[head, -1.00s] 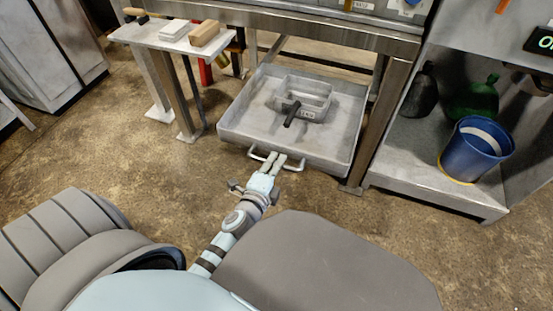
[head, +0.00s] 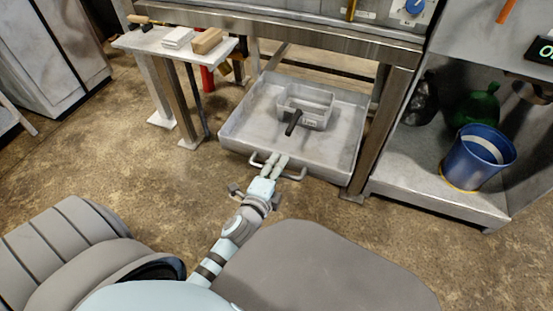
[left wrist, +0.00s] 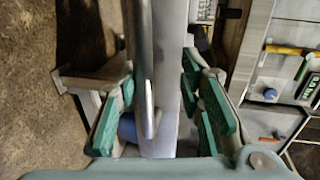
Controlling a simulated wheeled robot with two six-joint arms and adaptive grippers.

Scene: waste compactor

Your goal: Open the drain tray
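The drain tray (head: 240,139) is a shallow grey metal tray under the compactor frame, its front about level with the frame's legs. A light metal bar handle (head: 298,177) is on its front wall. My left gripper (head: 275,158) is at the handle, its fingers reaching over the bar toward the front wall. In the left wrist view the handle bar (left wrist: 143,60) runs between the green-padded fingers of the gripper (left wrist: 160,105). The fingers stand apart, with visible room beside the bar. My right gripper is out of view.
A small grey bin (head: 316,107) with a black grip sits in the tray. A blue bucket (head: 466,165) and dark and green bags (head: 478,107) stand on the right shelf. A small side table (head: 145,42) stands at the left. The floor before the tray is clear.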

